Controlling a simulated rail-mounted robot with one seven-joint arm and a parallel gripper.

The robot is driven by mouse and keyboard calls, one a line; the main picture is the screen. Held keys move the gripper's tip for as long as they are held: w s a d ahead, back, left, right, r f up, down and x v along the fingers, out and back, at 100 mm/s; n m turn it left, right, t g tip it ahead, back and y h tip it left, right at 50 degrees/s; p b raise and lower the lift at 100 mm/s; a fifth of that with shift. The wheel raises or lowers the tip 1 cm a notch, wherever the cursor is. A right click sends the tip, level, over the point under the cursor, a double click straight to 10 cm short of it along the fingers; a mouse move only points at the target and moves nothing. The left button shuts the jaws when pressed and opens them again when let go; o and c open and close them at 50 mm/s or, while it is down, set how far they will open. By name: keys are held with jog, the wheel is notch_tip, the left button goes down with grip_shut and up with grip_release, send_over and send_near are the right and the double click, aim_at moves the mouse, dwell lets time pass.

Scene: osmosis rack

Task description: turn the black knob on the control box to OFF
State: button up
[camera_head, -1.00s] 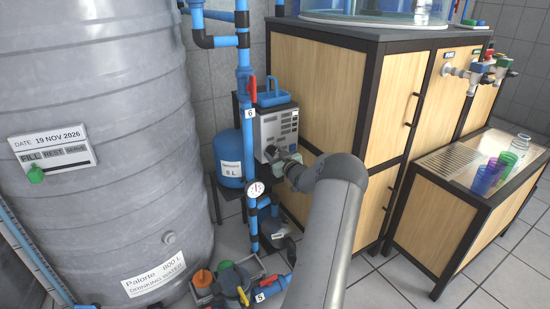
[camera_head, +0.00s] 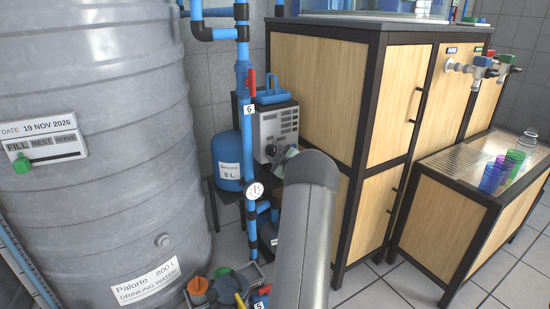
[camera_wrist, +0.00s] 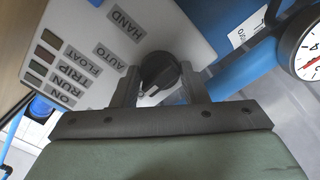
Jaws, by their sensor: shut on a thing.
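My gripper (camera_wrist: 159,74) is shut on the knob, with one dark finger on each side. In the head view my arm hides most of the gripper and part of the box's lower front.
A blue pipe (camera_head: 243,105) with a red valve handle runs upright just left of the box. A pressure gauge (camera_wrist: 309,55) sits close by the knob. A blue tank (camera_head: 229,158) stands below left. The wooden cabinet (camera_head: 310,90) closes the right side.

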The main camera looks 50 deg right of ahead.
dwell(0.3)
jog(key=o, duration=1)
jog(key=p+v, duration=0.4)
jog(key=v, duration=1.3)
jog(key=shift+s+a, duration=0.1)
jog(key=shift+s, duration=0.15)
